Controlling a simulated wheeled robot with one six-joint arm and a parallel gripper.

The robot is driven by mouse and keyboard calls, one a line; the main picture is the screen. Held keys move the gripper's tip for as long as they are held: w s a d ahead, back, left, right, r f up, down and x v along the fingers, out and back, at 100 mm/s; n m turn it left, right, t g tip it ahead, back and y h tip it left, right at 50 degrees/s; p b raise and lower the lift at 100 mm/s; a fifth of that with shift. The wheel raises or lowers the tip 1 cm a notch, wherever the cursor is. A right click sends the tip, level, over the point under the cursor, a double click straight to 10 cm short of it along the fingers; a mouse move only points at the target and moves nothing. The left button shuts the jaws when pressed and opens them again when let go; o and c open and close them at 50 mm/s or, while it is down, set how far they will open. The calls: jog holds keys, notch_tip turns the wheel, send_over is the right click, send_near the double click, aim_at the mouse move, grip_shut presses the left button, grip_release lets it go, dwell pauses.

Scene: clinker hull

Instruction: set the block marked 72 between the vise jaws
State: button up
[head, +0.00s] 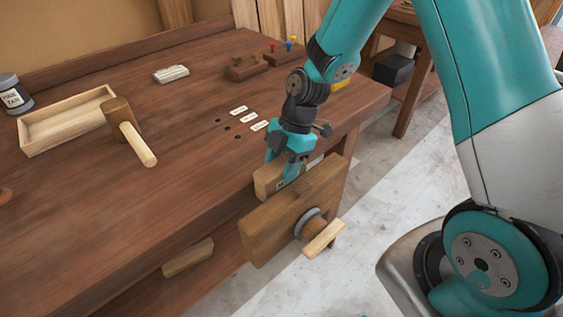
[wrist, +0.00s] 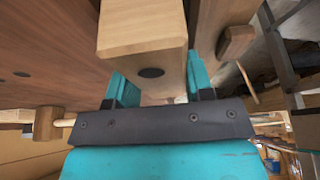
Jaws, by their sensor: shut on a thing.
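The vise is at the bench's front right corner in the head view; its broad front jaw (head: 310,192) has a round screw collar and a light handle (head: 323,239). My gripper (head: 283,171) points down just behind that jaw, shut on a light wooden block (head: 266,180). In the wrist view the block (wrist: 143,28) sits between my fingertips (wrist: 158,86), with a dark round spot on its near face. Darker wood of the front jaw (wrist: 222,14) is on its right, the bench (wrist: 40,45) on its left. No number is legible; the block's lower part is hidden.
A mallet (head: 124,127) lies near an open wooden tray (head: 67,117), with a can (head: 13,95) behind. Small white labels (head: 259,125) lie beside dark holes. A pale block (head: 171,74) and wooden holders (head: 250,66) stand farther back. The bench's middle is mostly clear.

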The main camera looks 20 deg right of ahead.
jog(key=shift+f, duration=0.15)
jog(key=o, duration=1.1)
jog(key=shift+r, duration=0.2)
